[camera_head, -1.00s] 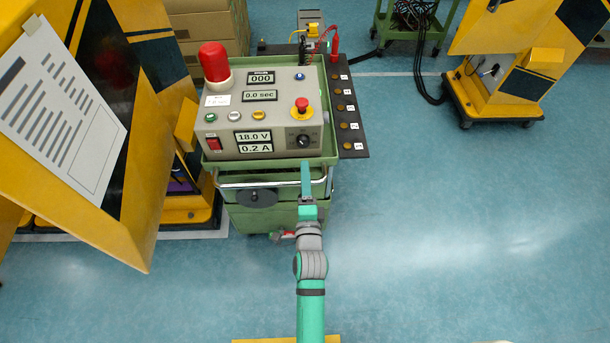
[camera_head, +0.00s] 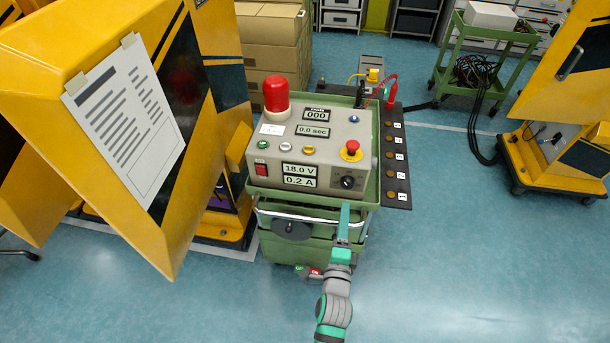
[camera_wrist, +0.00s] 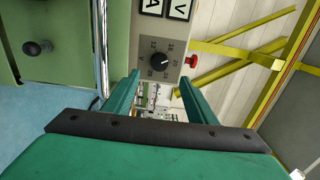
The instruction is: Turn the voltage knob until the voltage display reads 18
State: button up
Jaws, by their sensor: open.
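The power unit's grey control box (camera_head: 268,150) stands on a green cart. Its voltage display (camera_head: 299,169) reads 18.0 V, with a display of 0.2 A (camera_head: 299,181) below. The black round voltage knob (camera_head: 347,182) is at the lower right of the front panel. In the wrist view the knob (camera_wrist: 160,61) shows ringed by printed numbers, beyond and between my fingertips. My gripper (camera_head: 344,207) is just below the knob in the head view. In the wrist view my gripper (camera_wrist: 160,82) is open, its fingers apart and empty, with the knob clear of them.
A red emergency button (camera_head: 352,147) sits above the knob, and a red lamp (camera_head: 276,92) tops the box. A cart handle rail (camera_head: 300,215) runs below the panel. A yellow machine (camera_head: 95,110) stands close at left. Open floor (camera_head: 460,250) lies at right.

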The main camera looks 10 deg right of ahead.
dwell(0.8)
jog(key=s+a+f+n+g+y, duration=0.1)
jog(key=s+a+f+n, duration=0.1)
jog(key=s+a+n, duration=0.55)
jog(key=s+a+f+n+y, duration=0.1)
jog(key=s+a+f+n, duration=0.2)
jog(key=s, duration=0.8)
jog(key=s+a+r+n+y, duration=0.1)
jog(key=s+a+r+n, duration=0.2)
jog(key=s+n, duration=0.2)
jog(key=s+a+r+n+g+y, duration=0.1)
jog(key=s+n, duration=0.4)
jog(key=s, duration=0.6)
notch_tip(320, 180, up, 2)
jog(key=shift+a+r+n+y, duration=0.2)
jog(key=shift+a+n+y, duration=0.25)
jog(key=shift+a, duration=0.45)
jog(key=shift+s, duration=0.1)
